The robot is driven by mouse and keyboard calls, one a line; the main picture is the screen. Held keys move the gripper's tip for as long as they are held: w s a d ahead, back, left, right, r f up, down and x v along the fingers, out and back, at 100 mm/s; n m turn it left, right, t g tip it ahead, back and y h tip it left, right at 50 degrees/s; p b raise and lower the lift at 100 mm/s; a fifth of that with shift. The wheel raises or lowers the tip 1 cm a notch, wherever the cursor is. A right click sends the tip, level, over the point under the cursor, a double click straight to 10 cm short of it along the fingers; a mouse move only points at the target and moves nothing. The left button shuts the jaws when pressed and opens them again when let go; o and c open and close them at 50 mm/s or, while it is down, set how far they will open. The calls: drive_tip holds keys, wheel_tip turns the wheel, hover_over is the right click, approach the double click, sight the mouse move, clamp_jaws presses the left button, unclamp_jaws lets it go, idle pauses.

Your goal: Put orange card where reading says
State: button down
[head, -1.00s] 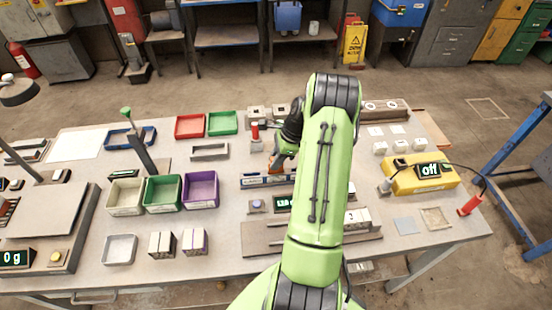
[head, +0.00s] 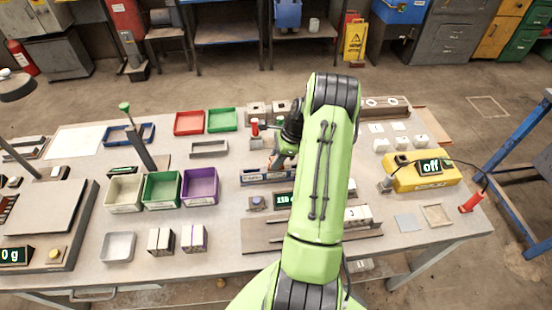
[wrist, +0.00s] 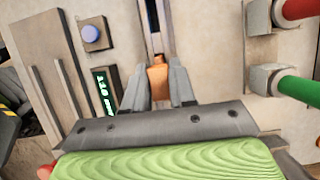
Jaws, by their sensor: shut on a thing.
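The orange card (wrist: 158,77) is held between the two fingers of my gripper (wrist: 158,88) in the wrist view; only a small part of it shows. In the head view my gripper (head: 279,160) is over the narrow blue-and-grey slotted fixture (head: 262,178), partly hidden by my arm. The slot (wrist: 152,20) runs away from the card in the wrist view. I cannot tell whether the card touches it. A green-lit readout (head: 283,200) beside the fixture also shows in the wrist view (wrist: 105,92); it seems to read about 110 mm, with unclear digits.
Beige (head: 124,193), green (head: 161,189) and purple (head: 200,187) bins stand left of the fixture. Red (head: 189,123), green (head: 222,120) and blue (head: 128,136) trays lie behind. A yellow device (head: 425,172) reads off at right. Red (wrist: 300,8) and green (wrist: 300,86) handles are near my gripper.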

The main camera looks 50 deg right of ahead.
drive_tip(key=c, duration=0.8)
unclamp_jaws()
drive_tip(key=shift+c, duration=0.2)
drive_tip(key=p+v, duration=0.2)
drive_tip(key=v, duration=1.3)
drive_tip(key=shift+r, duration=0.4)
